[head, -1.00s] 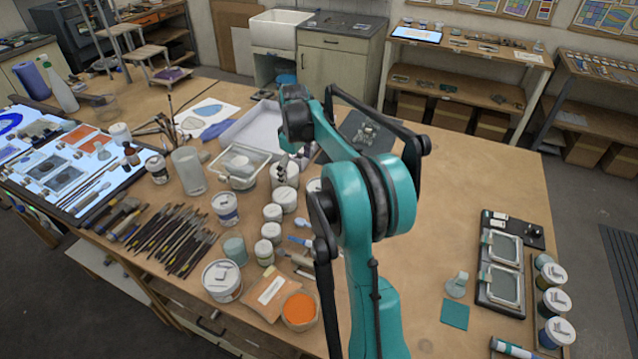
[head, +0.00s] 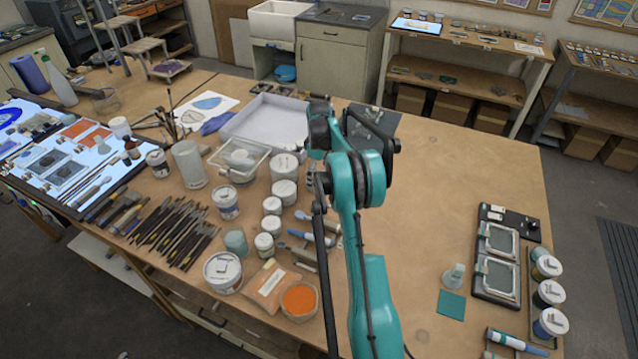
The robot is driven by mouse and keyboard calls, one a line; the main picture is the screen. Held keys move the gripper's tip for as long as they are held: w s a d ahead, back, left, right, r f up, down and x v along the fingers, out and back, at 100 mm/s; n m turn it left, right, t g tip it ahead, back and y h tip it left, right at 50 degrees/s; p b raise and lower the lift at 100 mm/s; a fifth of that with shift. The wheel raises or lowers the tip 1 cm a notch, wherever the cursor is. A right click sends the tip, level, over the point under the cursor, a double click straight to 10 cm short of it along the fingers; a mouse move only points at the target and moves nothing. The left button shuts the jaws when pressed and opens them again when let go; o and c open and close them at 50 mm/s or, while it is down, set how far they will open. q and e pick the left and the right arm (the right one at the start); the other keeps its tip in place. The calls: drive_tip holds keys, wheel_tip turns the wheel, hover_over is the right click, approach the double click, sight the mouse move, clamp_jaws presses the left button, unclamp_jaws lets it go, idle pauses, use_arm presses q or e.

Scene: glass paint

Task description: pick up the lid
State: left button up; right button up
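No single lid stands out as the one meant. Several white jars with pale lids stand left of my arm, such as a large one (head: 285,165) at the back and a smaller one (head: 271,206) in front of it. A clear glass dish (head: 239,160) with a pale top stands left of the jars. One teal arm, apparently my right, rises from the bottom middle. It bends at the top, just right of the back jars. My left gripper is not in view.
A white tray (head: 265,122) lies behind the dish. Brushes (head: 172,236), an orange powder bowl (head: 299,300) and a large white tub (head: 222,271) crowd the front left. Framed panels (head: 498,262) and jars (head: 548,293) stand at right. The table (head: 450,185) between is mostly bare.

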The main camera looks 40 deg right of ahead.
drive_tip(key=shift+f, duration=0.8)
drive_tip(key=shift+r, duration=0.1)
drive_tip(key=c, duration=0.9)
